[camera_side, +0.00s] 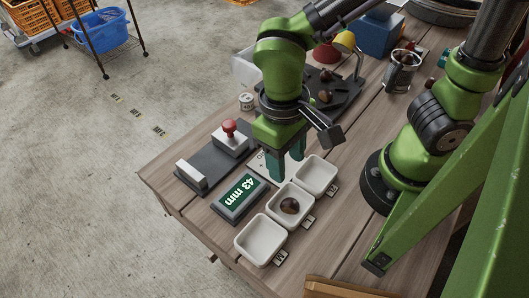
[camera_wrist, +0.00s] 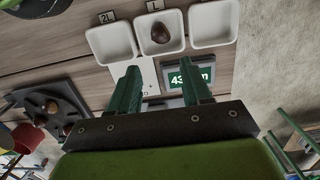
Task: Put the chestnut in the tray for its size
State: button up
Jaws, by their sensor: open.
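A brown chestnut (camera_side: 290,205) lies in the middle white tray (camera_side: 272,203), the one labelled L; both also show in the wrist view, chestnut (camera_wrist: 160,34) and tray (camera_wrist: 143,50). On either side stand an empty tray labelled 2L (camera_side: 317,173) and an empty tray labelled M (camera_side: 261,238). My gripper (camera_side: 285,176) is open and empty, just behind the trays and above a white card. In the wrist view its two fingers (camera_wrist: 160,80) stand apart with nothing between them. A display (camera_side: 240,198) reads 43 mm.
A dark measuring device with a red knob (camera_side: 229,127) stands left of my gripper. Bare table lies right of the trays.

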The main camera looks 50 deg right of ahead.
jog(key=w+d+r+m+t+y, duration=0.1)
jog(key=d+r+t, duration=0.3)
jog(key=d, duration=0.4)
jog(key=w+d+r+m+t+y, duration=0.1)
jog(key=w+d+r+m+t, duration=0.1)
jog(key=w+d+r+t, duration=0.2)
jog(key=d+r, duration=0.3)
jog(key=d, duration=0.1)
jog(key=shift+w+d+m, duration=0.15)
jog(key=shift+w+m, duration=0.15)
jog(key=shift+m, duration=0.1)
jog(key=shift+r, duration=0.1)
